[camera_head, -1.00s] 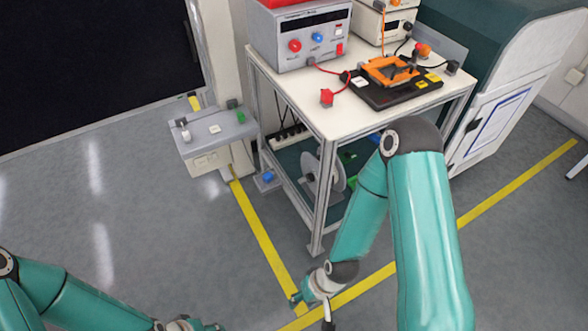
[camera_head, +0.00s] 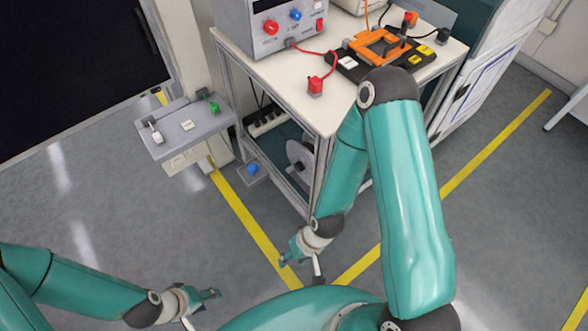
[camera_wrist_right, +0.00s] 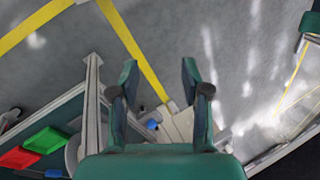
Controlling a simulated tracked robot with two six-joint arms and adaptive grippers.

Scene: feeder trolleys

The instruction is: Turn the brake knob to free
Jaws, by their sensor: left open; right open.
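I cannot tell for certain which knob is the brake knob. A blue knob (camera_head: 252,168) sits on a small low grey plate beside the trolley's (camera_head: 320,118) near left leg. A blue knob also shows beyond my fingers in the right wrist view (camera_wrist_right: 152,125). A green knob (camera_head: 214,107) stands on the grey wall-side box (camera_head: 190,150). My right gripper (camera_head: 289,252) is open and empty, low over the floor in front of the trolley, apart from the knobs; its spread fingers show in the wrist view (camera_wrist_right: 158,77). My left gripper (camera_head: 212,295) is open and empty, lower left.
The trolley top carries a power supply (camera_head: 283,20) with red and blue knobs, a red plug (camera_head: 315,85) and a black-and-orange fixture (camera_head: 382,48). A reel (camera_head: 300,156) is on its lower shelf. Yellow lines (camera_head: 248,218) cross open grey floor.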

